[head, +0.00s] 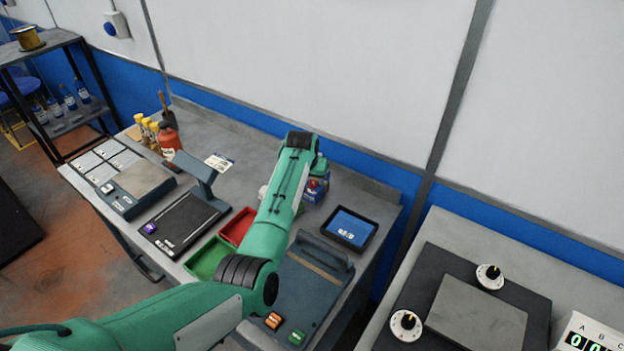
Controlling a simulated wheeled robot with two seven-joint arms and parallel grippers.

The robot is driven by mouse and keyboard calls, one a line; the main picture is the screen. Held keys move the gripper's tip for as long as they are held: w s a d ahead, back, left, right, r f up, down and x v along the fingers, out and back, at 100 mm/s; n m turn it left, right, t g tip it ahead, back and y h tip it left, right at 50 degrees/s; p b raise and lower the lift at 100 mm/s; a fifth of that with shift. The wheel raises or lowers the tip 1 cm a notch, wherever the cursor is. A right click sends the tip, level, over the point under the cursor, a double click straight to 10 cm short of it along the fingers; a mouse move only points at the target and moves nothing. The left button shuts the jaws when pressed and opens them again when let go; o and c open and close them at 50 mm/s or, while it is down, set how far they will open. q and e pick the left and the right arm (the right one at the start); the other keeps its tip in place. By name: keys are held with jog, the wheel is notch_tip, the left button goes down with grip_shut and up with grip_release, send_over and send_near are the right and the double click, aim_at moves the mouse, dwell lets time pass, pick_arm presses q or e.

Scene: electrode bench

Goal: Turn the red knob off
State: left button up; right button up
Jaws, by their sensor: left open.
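No knob that is clearly red shows. Two round white dials with dark knobs and pale pointers sit by the dark plate at the lower right: a front-left knob (406,324) and a back-right knob (490,276). My green left arm enters from the lower left and rises over the middle of the left bench. Its wrist end and left gripper (319,166) are mostly hidden behind the forearm, and the fingertips cannot be made out. The gripper is well to the left of both dials and apart from them. My right gripper is not in view.
Left bench (228,128) carries a red tray (237,226), a green tray (207,259), a black scale-like device (183,222), a red bottle (170,140) and a blue-screened tablet (350,227). A gap separates it from the right bench (455,226), which holds a digit display (590,337).

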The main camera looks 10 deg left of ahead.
pick_arm(q)
jog(key=shift+w+f, duration=0.3)
jog(key=shift+f, duration=0.35)
jog(key=shift+w+f, duration=0.1)
jog(key=shift+f, duration=0.15)
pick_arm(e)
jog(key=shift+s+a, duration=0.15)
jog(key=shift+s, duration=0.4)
pick_arm(q)
grip_shut()
